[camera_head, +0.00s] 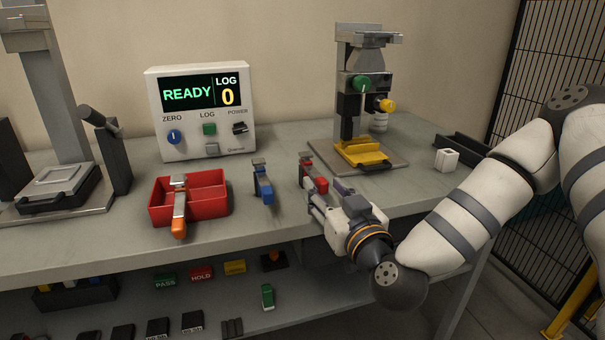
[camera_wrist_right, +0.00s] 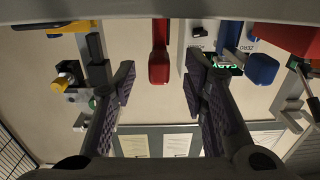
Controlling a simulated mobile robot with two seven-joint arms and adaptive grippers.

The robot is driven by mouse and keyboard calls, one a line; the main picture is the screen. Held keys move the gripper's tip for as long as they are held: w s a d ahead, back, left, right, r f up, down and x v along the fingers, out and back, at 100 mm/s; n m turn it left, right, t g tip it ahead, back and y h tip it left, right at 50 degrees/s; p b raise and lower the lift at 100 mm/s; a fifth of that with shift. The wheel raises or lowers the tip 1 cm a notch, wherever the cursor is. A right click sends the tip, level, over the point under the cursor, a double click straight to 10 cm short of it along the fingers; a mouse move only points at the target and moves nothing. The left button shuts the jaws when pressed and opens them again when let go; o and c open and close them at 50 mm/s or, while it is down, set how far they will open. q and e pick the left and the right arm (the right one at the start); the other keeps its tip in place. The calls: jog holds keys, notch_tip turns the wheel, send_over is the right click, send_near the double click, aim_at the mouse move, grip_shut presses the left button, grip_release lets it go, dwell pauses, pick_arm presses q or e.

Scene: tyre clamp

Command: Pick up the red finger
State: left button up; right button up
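The red finger (camera_head: 320,184) stands on the workbench in the head view, with a grey upper part, and my right gripper partly hides it. In the right wrist view the red finger (camera_wrist_right: 159,68) shows between the two dark finger pads, with visible gaps on both sides. My right gripper (camera_head: 326,196) is just in front of it and open; its fingers also show spread in the wrist view (camera_wrist_right: 158,88). I see no contact with the red finger. My left gripper is not in view.
A blue finger (camera_head: 263,187) stands left of the red one. A red tray (camera_head: 224,206) holds an orange-tipped finger (camera_head: 179,222). Behind are the READY display box (camera_head: 202,145) and a press with a yellow base (camera_head: 362,153). A white cube (camera_head: 446,160) sits at the right.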

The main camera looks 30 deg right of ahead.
aim_at(319, 178)
jog(key=x, duration=0.4)
jog(key=shift+w+d+r, duration=0.1)
jog(key=shift+w+r, duration=0.1)
jog(key=shift+w, duration=0.15)
grip_shut()
jog(key=shift+s+r, duration=0.1)
jog(key=shift+r, duration=0.05)
